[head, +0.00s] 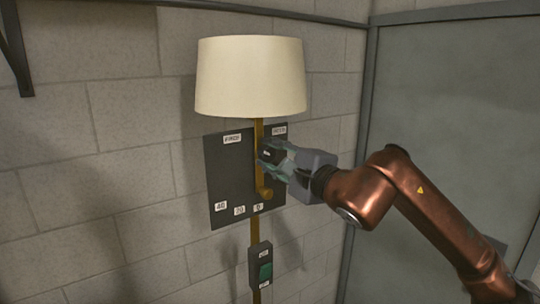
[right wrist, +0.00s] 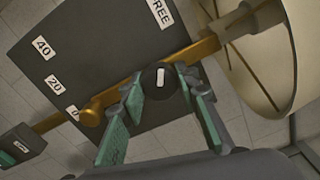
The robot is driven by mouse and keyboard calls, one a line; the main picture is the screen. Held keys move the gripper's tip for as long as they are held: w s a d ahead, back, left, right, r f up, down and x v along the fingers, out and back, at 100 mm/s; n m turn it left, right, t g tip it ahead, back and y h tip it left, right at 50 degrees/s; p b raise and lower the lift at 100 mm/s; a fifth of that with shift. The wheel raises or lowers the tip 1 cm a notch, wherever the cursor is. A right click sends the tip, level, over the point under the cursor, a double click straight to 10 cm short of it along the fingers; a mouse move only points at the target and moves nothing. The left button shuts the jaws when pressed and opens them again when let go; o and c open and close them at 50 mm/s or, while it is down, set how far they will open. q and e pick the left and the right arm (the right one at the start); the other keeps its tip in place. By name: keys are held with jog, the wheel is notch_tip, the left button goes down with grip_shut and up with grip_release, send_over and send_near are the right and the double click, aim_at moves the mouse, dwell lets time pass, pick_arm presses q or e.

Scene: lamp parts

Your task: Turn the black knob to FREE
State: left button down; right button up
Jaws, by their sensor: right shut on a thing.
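The black knob (right wrist: 153,89) sits on the brass pole of the lamp, in front of the dark panel (head: 226,178). A short white mark on its face stands roughly upright in the right wrist view. My left gripper is not in view.
A cream lampshade (head: 250,75) hangs just above the gripper. A second label (head: 279,130) at the panel's upper right is unreadable. Below are a brass knob-like end (head: 265,193), labels 40, 20 and 0, and a green switch (head: 265,271). A grey door-like panel (head: 455,110) stands right.

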jog(key=shift+n, duration=0.3)
jog(key=o, duration=1.2)
jog(key=shift+c, duration=0.2)
jog(key=v, duration=1.2)
jog(key=shift+w, duration=0.1)
